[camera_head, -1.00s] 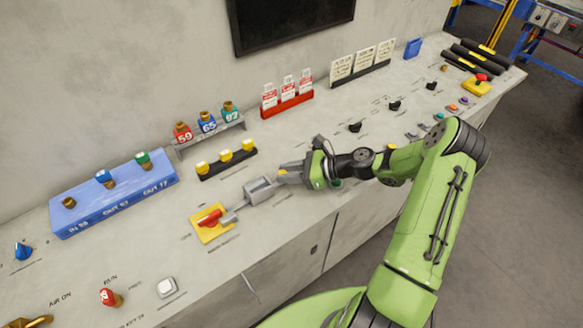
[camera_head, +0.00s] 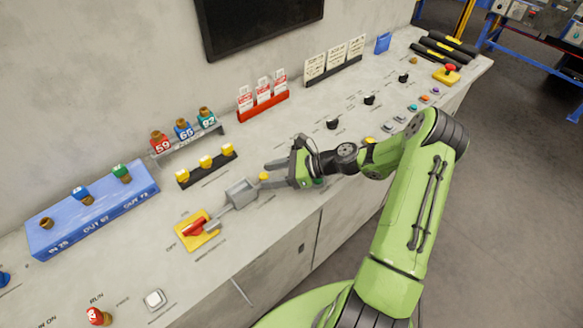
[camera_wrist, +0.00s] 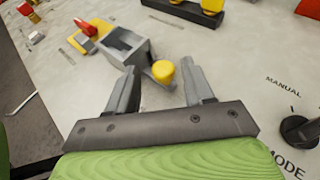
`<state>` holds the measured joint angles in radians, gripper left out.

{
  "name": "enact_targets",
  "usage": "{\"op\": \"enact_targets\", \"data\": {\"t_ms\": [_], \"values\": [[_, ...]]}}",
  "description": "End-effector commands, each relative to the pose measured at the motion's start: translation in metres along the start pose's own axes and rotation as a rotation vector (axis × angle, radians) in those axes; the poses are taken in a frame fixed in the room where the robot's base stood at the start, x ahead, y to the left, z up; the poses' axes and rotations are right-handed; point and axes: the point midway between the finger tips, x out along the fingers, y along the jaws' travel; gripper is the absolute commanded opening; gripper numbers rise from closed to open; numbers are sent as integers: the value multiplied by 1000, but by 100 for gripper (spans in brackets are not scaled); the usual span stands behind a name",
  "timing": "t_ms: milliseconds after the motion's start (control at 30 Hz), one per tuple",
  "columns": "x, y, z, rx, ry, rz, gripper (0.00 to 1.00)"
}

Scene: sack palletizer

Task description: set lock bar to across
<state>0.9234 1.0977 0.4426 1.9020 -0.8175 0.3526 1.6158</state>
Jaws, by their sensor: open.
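A grey box-like block (camera_head: 241,191) sits on the bench with a thin rod on its left and a round yellow knob (camera_head: 264,176) at its right end. I take this to be the lock bar; no label on it is readable. The rod reaches toward a red handle (camera_head: 194,228) on a yellow plate (camera_head: 206,241). My gripper (camera_head: 273,174) is open, its fingers pointing left at the knob. In the wrist view the yellow knob (camera_wrist: 163,71) lies between the spread fingertips, with the hollow grey block (camera_wrist: 122,47) just beyond. Contact is not visible.
A black rack with yellow-topped pieces (camera_head: 205,163) stands behind the block. A blue box (camera_head: 94,211) is at left. Black knobs (camera_head: 332,124) stand to the right; one (camera_wrist: 299,130) shows near the gripper in the wrist view. The bench before the block is clear.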

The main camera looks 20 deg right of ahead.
Motion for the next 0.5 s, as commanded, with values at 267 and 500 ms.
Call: {"op": "enact_targets", "data": {"t_ms": [267, 500], "values": [[-81, -1, 1, 0, 3, -8, 52], [-131, 0, 1, 1, 1, -3, 52]]}}
